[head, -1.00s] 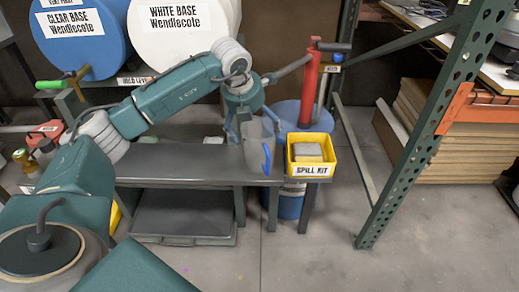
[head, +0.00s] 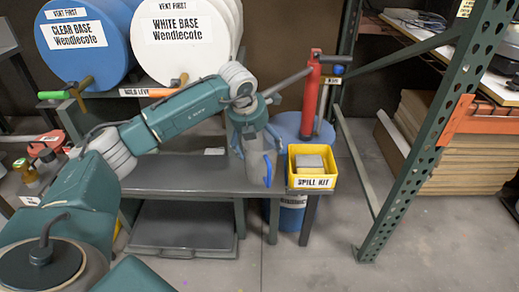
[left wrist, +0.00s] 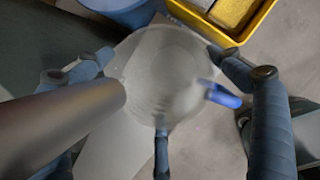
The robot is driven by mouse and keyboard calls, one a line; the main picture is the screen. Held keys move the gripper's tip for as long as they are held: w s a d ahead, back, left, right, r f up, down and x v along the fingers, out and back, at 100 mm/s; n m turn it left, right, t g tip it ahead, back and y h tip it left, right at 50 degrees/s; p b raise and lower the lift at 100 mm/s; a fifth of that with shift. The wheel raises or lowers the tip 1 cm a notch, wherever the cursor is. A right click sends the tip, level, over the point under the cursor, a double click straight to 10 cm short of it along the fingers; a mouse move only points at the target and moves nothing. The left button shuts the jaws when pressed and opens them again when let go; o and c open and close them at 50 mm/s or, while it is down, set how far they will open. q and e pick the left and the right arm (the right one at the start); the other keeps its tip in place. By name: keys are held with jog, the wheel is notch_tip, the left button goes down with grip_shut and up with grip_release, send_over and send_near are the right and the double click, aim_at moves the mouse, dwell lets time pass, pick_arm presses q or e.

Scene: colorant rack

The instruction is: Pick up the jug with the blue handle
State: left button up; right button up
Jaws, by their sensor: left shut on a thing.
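The jug (head: 256,171) is a translucent grey vessel with a blue handle (head: 267,170) on its right side. It is upright over the right end of the grey bench and seems to rest on it. My left gripper (head: 257,148) is above the jug with its fingers down around the upper part, shut on it. In the left wrist view I look down into the jug (left wrist: 165,75), with the blue handle (left wrist: 221,95) to the right and fingers on several sides. The jug's rim is partly hidden by the fingers. My right gripper is not in view.
A yellow spill kit bin (head: 313,182) stands close to the right of the jug. Behind it are a blue drum (head: 290,122) and a red pump (head: 311,95). Blue and white barrels (head: 180,40) are at the back left. The grey bench (head: 180,180) is mostly clear left of the jug.

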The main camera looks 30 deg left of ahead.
pick_arm(q)
jog(key=s+d+r+b, duration=0.1)
jog(key=s+r, duration=0.2)
jog(key=s, duration=1.5)
jog(key=w+d+f+m+g+h, duration=0.1)
jog(key=d+f+m+g+h, duration=0.1)
jog(key=d+m, duration=0.6)
jog(key=w+d+f+m+g+h, duration=0.1)
jog(key=d+f+m+h, duration=0.15)
jog(key=d+m, duration=0.6)
jog(key=s+d+r+m+g+y, duration=0.1)
jog(key=d+r+m+g+y, duration=0.1)
jog(key=d+m, duration=0.5)
jog(key=d+r+m+g+y, duration=0.2)
jog(key=d+m, duration=0.4)
jog(key=m, duration=0.7)
jog(key=shift+s+d+r+g, duration=0.4)
jog(key=shift+r+g, duration=0.5)
jog(key=shift+g, duration=0.2)
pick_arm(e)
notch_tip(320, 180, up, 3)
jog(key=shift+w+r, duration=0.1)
